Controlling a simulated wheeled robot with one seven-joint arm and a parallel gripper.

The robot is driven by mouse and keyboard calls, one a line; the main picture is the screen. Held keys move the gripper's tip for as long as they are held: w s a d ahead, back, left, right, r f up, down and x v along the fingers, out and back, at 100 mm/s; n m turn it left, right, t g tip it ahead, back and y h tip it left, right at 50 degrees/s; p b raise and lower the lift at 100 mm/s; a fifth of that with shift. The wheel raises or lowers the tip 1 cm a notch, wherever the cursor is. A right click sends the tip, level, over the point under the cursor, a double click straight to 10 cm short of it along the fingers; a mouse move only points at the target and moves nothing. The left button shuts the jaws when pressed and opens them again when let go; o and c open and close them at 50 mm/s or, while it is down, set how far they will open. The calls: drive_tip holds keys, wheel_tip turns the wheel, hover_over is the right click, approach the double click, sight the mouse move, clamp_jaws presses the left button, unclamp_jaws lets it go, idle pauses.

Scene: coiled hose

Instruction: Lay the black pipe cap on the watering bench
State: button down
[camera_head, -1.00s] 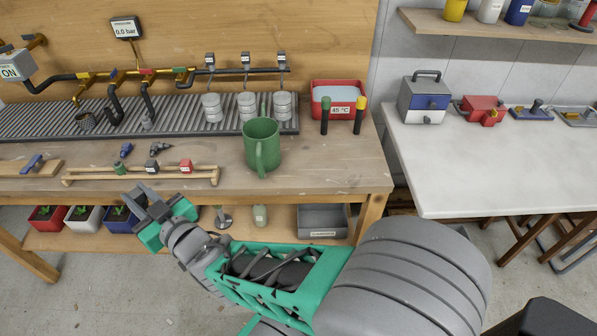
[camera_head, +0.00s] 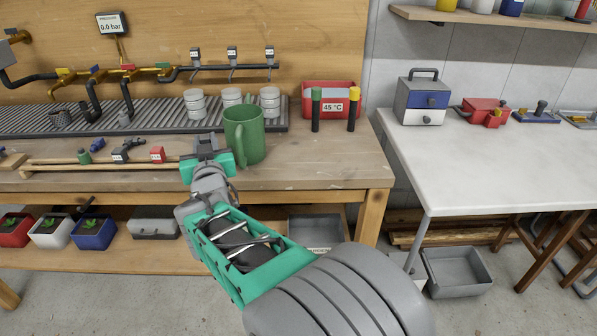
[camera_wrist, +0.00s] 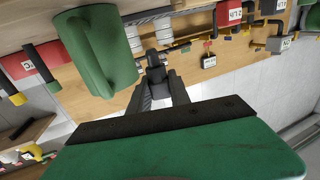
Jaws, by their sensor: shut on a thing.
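My gripper (camera_head: 206,143) is over the front part of the wooden watering bench (camera_head: 310,174), just left of the green mug (camera_head: 244,135). In the wrist view its two fingers (camera_wrist: 163,88) are closed on a small dark grey-black piece (camera_wrist: 154,58), which I take to be the black pipe cap. The fingers hide part of it, and in the head view I cannot make it out clearly. The mug also stands close beside the fingers in the wrist view (camera_wrist: 97,50). I cannot tell whether the held piece touches the bench top.
Left of my gripper is a wooden rack with a red-tagged piece (camera_head: 157,155). Behind are a ribbed grey tray (camera_head: 150,115) with several white cylinders and a red water basin (camera_head: 331,97). The bench's front right is bare. A white table (camera_head: 470,160) stands at the right.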

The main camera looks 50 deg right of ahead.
drive_tip(key=s+d+r+m+g+h, duration=0.5)
drive_tip(key=d+r, duration=0.2)
drive_tip(key=d, duration=0.3)
drive_tip(key=shift+g, duration=0.3)
drive_tip(key=s+d+f, duration=0.1)
drive_tip(key=d+f, duration=0.2)
drive_tip(key=d, duration=0.1)
drive_tip(key=s+d+f, duration=0.1)
drive_tip(key=d+f, duration=0.2)
drive_tip(key=d, duration=0.1)
drive_tip(key=s+d+f+b, duration=0.1)
drive_tip(key=d+f, duration=0.3)
drive_tip(key=d, duration=0.1)
drive_tip(key=shift+s, duration=0.3)
drive_tip(key=shift+d+f, duration=0.15)
drive_tip(key=shift+d, duration=0.05)
drive_tip(key=shift+s+d+f+b, duration=0.15)
drive_tip(key=shift+f+b, duration=0.1)
drive_tip(key=shift+f, duration=0.7)
drive_tip(key=shift+w+d+f+b, duration=0.1)
drive_tip(key=shift+d+f+b, duration=0.1)
drive_tip(key=shift+f, duration=0.75)
drive_tip(key=shift+f, duration=0.25)
drive_tip(key=c, duration=1.2)
unclamp_jaws()
drive_tip(key=shift+r, duration=0.1)
